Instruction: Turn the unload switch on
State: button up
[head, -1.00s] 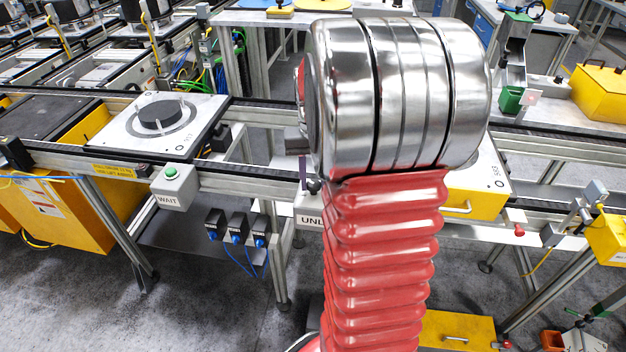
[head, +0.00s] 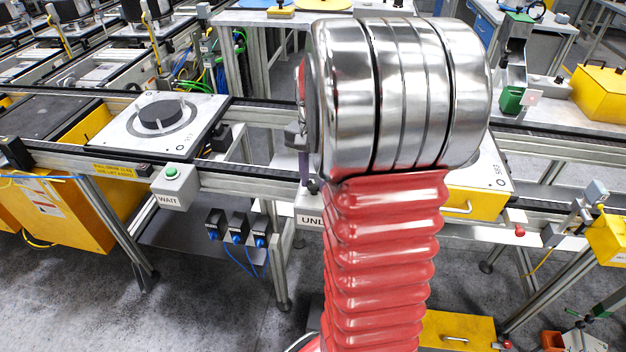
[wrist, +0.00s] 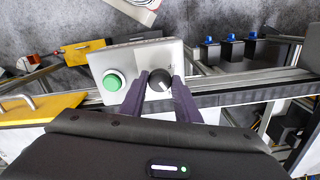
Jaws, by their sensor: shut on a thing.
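The switch box (wrist: 135,58) is a light grey box with a green button (wrist: 114,81) on its left and a black rotary knob (wrist: 159,80) on its right in the wrist view. My gripper (wrist: 160,88) has its two dark purple fingers on either side of the black knob, shut on it. The knob's exact angle is hard to read. In the head view, the box shows only as a corner with a label beginning "UNL" (head: 310,220); my arm hides the rest. A purple finger (head: 304,168) reaches down just above it.
A grey WAIT box (head: 175,188) with a green button is on the conveyor rail to the left. A pallet with a black disc (head: 160,115) sits on the conveyor behind it. Yellow boxes stand at the right.

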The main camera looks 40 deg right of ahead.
jog(key=shift+d, duration=0.1)
jog(key=o, duration=1)
jog(key=shift+o, duration=0.2)
notch_tip(320, 180, up, 14)
jog(key=shift+f, duration=0.1)
dwell(0.5)
